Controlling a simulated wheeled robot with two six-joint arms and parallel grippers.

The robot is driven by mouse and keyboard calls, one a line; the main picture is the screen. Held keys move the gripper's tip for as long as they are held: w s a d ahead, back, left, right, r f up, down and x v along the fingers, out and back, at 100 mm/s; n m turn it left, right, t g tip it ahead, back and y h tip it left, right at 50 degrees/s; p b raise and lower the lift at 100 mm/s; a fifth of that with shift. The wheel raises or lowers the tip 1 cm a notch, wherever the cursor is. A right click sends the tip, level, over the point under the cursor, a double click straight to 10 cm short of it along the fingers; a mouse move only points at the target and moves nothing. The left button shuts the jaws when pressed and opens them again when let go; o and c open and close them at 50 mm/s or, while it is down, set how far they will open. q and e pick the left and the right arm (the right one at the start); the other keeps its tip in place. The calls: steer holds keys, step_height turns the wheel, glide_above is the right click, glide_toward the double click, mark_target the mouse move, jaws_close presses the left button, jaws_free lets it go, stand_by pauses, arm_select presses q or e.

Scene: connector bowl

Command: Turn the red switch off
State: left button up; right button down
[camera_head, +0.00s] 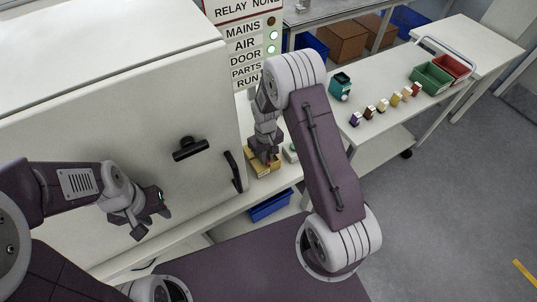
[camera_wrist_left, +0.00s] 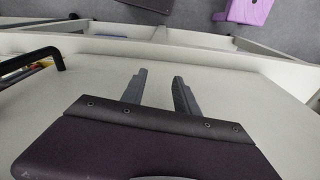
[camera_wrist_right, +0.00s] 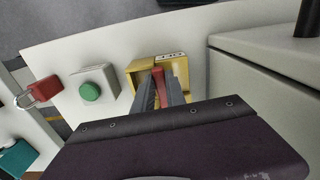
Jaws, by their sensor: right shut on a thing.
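The red switch (camera_wrist_right: 157,76) shows in the right wrist view as a red lever on a yellow box (camera_wrist_right: 140,66). My right gripper (camera_wrist_right: 163,76) is shut on the red lever, one finger on each side of it. In the head view the yellow box (camera_head: 268,163) stands on the bench beside the white cabinet, with my right gripper (camera_head: 266,157) over it, hiding most of the lever. My left gripper (camera_head: 142,222) is open and empty in front of the cabinet; its spread fingers show in the left wrist view (camera_wrist_left: 158,90).
A green button on a grey box (camera_wrist_right: 92,91) and a red padlock (camera_wrist_right: 42,90) are left of the yellow box in the right wrist view. The cabinet (camera_head: 110,120) has a black handle (camera_head: 233,171). A sign panel (camera_head: 245,50) shows lit green lamps.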

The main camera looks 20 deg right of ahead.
steer(key=shift+w+a+r+m, duration=0.2)
steer(key=shift+w+m, duration=0.05)
steer(key=shift+m, duration=0.15)
steer(key=c, duration=1.5)
jaws_free()
steer(key=shift+c, duration=0.2)
steer(key=shift+o, duration=0.9)
steer(key=shift+s+f, duration=0.1)
steer(key=shift+s, duration=0.05)
step_height(320, 180, up, 9)
steer(key=shift+b, duration=0.4)
steer(key=shift+s, duration=0.1)
